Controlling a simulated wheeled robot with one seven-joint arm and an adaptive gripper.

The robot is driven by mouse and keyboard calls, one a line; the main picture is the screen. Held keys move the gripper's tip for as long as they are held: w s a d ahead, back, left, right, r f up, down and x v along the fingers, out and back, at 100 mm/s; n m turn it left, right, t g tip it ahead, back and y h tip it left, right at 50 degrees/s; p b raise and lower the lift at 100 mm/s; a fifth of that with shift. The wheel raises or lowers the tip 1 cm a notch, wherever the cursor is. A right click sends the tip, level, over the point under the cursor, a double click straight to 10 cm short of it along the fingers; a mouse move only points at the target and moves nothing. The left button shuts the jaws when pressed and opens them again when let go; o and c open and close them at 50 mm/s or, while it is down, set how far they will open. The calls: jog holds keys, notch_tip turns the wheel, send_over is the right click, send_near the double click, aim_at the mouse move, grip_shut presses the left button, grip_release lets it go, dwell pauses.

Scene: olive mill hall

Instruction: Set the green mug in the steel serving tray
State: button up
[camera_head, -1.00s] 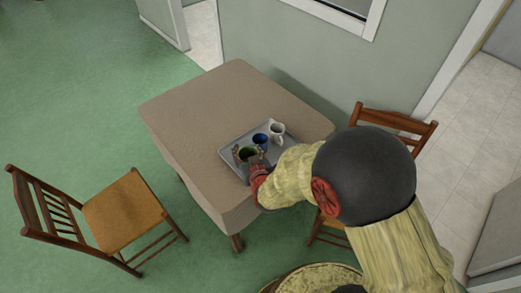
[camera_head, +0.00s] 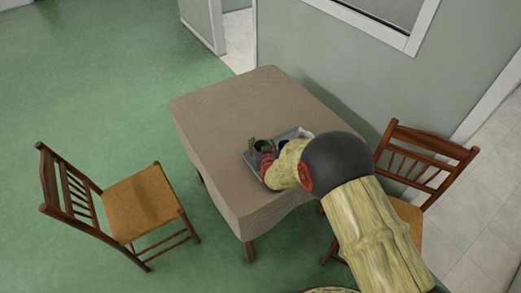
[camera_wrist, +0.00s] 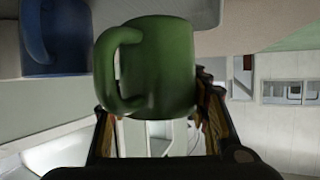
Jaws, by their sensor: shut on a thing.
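The green mug (camera_head: 262,144) shows at the far-left edge of the steel serving tray (camera_head: 250,158); I cannot tell whether it touches the tray. In the wrist view the green mug (camera_wrist: 165,65) fills the middle, its handle to the left. My gripper (camera_wrist: 157,105) is shut on it, a finger at either side. In the head view my gripper (camera_head: 266,162) is at the mug's near side, and my arm hides the tray's near right part. A blue mug (camera_head: 283,146) is on the tray, partly hidden; it also shows in the wrist view (camera_wrist: 50,40).
The tray lies on a table with a brown cloth (camera_head: 225,125), clear on its left and far parts. A white vessel (camera_head: 304,133) is mostly hidden behind my arm. Wooden chairs stand left (camera_head: 140,205) and right (camera_head: 425,155) of the table. A wall is behind.

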jog(key=shift+w+f+b, duration=0.15)
jog(key=shift+f+b, duration=0.2)
jog(key=shift+f, duration=0.5)
jog(key=shift+w+f+b, duration=0.1)
jog(key=shift+f+b, duration=0.2)
jog(key=shift+f, duration=0.55)
jog(key=shift+f, duration=0.2)
jog(key=o, duration=1.4)
jog(key=shift+r, duration=0.1)
